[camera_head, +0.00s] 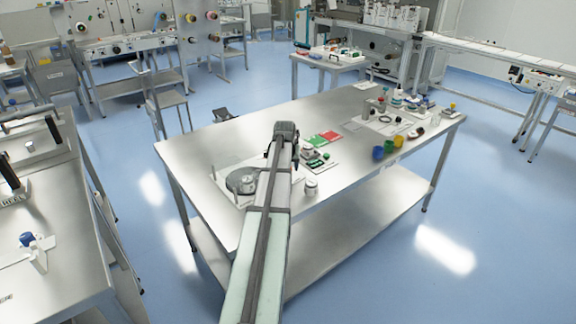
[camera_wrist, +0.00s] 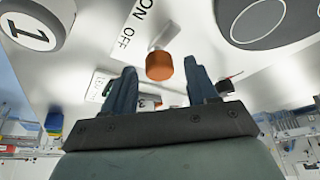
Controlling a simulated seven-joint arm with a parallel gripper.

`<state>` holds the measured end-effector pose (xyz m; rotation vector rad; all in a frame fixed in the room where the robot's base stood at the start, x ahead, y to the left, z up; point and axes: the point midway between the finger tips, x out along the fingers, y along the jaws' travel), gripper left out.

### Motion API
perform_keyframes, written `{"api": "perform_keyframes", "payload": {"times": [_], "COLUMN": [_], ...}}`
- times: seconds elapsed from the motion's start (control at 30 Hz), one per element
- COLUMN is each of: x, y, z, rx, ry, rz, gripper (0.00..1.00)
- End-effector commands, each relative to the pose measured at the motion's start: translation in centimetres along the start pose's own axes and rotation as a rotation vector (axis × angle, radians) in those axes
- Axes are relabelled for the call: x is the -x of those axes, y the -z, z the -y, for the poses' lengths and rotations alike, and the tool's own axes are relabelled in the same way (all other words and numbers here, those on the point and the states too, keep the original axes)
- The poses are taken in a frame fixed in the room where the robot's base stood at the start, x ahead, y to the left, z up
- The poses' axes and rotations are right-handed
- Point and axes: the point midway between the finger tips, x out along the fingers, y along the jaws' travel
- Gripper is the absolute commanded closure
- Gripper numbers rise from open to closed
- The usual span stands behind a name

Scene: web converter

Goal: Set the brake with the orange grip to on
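In the wrist view, the brake's orange grip (camera_wrist: 158,67) is a short round knob on a pale metal lever (camera_wrist: 165,36). A white label (camera_wrist: 128,30) reading ON and OFF lies beside it, with OFF nearer the grip. My gripper (camera_wrist: 160,75) is open, its two dark fingers on either side of the grip in the picture, with a gap visible at each side. I cannot tell how far the grip is from the fingertips in depth. In the head view my arm hides the brake, and my fingers cannot be made out.
A white round piece marked 1 (camera_wrist: 33,22) and a large grey disc (camera_wrist: 265,20) flank the lever. The steel table (camera_head: 215,150) also bears a grey round device (camera_head: 242,180), a white jar (camera_head: 311,187), a red and green panel (camera_head: 322,139) and coloured cups (camera_head: 378,153).

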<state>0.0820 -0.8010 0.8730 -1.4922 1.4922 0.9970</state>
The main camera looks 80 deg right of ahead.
Motion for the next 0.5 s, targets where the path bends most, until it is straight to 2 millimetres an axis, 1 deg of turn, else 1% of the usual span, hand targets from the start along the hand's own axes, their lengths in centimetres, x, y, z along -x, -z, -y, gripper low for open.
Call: {"api": "perform_keyframes", "payload": {"times": [0.03, 0.07, 0.5], "x": [0.01, 0.02, 0.03], "y": [0.00, 0.00, 0.01], "z": [0.00, 0.00, 0.01], "rx": [0.000, 0.000, 0.000], "ry": [0.000, 0.000, 0.000], "rz": [0.000, 0.000, 0.000], "gripper": [0.47, 0.50, 0.92]}}
